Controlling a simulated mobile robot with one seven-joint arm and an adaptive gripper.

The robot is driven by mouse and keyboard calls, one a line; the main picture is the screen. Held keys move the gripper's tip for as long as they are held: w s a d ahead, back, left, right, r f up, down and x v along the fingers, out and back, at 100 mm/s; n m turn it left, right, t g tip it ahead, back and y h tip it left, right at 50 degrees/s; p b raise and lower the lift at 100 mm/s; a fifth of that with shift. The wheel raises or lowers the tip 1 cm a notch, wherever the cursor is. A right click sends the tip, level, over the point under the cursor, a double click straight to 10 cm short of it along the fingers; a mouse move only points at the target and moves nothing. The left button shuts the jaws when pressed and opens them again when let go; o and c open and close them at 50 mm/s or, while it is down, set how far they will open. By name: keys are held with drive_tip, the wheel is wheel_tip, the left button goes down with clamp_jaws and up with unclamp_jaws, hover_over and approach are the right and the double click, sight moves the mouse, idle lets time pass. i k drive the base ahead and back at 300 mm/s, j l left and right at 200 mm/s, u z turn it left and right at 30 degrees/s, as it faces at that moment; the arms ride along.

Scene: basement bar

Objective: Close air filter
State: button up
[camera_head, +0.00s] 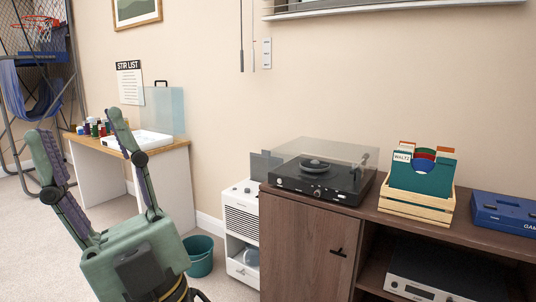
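A white appliance with a slatted front (242,222) stands on the floor against the left side of the dark wooden cabinet; it appears to be the air filter unit. A grey panel (264,164) stands up at its top, partly hidden behind the cabinet and turntable; I cannot tell if it is a raised lid. Lower on its front is a dark opening with a bluish item inside, above a white lower section (243,273). My gripper (80,142) is open and empty at the left, its fingers pointing up, apart from the appliance.
A dark wooden cabinet (305,235) carries a turntable (322,180), a wooden record crate (416,205) and a blue game box (505,212). A teal bucket (200,258) stands on the floor between my gripper and the appliance. A white desk (175,185) stands behind my gripper.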

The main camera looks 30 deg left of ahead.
sight(260, 164)
drive_tip(key=i+j+u, duration=0.15)
drive_tip(key=i+j, duration=0.4)
drive_tip(key=i+j+u, duration=0.15)
drive_tip(key=i+j, duration=0.45)
drive_tip(key=j, duration=0.15)
drive_tip(key=i+j+u, duration=0.15)
drive_tip(key=i+j, duration=0.35)
drive_tip(key=i+j+u, duration=0.15)
drive_tip(key=i+j, duration=0.3)
drive_tip(key=i, duration=0.3)
